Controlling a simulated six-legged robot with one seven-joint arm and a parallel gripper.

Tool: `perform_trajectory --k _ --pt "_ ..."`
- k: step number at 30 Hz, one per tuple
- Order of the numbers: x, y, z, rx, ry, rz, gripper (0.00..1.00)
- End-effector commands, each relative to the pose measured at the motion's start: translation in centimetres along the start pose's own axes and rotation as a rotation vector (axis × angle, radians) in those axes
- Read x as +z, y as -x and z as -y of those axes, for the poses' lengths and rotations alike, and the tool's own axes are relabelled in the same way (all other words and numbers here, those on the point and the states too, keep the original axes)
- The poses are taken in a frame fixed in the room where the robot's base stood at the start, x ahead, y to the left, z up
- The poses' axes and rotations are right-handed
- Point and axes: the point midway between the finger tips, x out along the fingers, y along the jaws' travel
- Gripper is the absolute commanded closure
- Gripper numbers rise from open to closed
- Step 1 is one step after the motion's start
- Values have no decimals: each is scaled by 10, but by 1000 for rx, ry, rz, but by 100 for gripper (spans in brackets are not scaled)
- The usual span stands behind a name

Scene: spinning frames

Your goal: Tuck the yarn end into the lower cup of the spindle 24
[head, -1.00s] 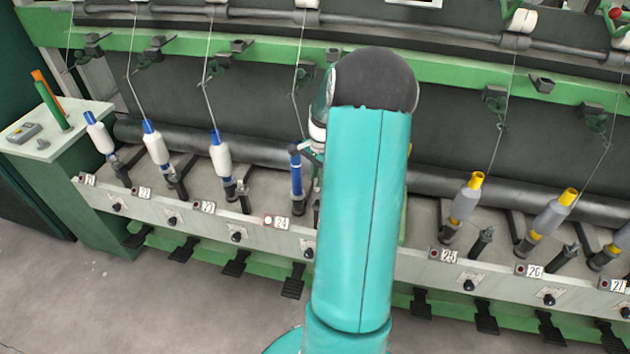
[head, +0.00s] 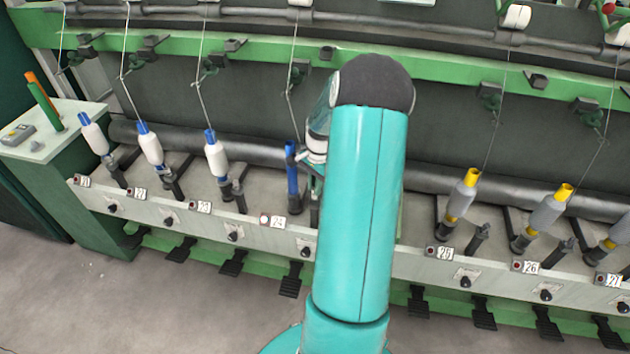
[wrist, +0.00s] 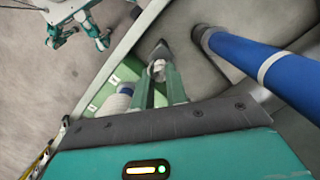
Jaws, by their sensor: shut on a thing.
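The spindle 24 carries a bare blue tube (head: 292,170) in the head view, upright behind its number plate (head: 273,220). The same blue tube (wrist: 265,65) runs across the upper right of the wrist view, with a dark lower end (wrist: 203,36). My gripper (wrist: 157,72) is shut on a small whitish bit of yarn (wrist: 157,68). Its fingers are beside the tube, apart from it. A dark pointed part (wrist: 161,48) lies just beyond the fingertips; I cannot tell whether this is the lower cup. In the head view my arm hides most of the gripper.
White-wound bobbins (head: 216,152) stand to the left and grey ones with yellow tops (head: 465,195) to the right. A thin yarn (head: 290,90) hangs above spindle 24. A white rail (head: 170,215) runs along the front, with pedals below. A side table (head: 50,140) stands far left.

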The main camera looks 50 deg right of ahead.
Motion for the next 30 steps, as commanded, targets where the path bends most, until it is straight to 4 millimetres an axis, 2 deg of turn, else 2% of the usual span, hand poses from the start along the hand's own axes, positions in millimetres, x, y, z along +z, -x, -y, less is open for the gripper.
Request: perform_trajectory --k 12,26,27,30 --pt "-2 -22 0 0 0 1 95" --pt "-3 -26 0 -1 0 0 95" --pt "-3 -26 0 -1 0 0 78" --pt "-3 -26 0 -1 0 0 60"
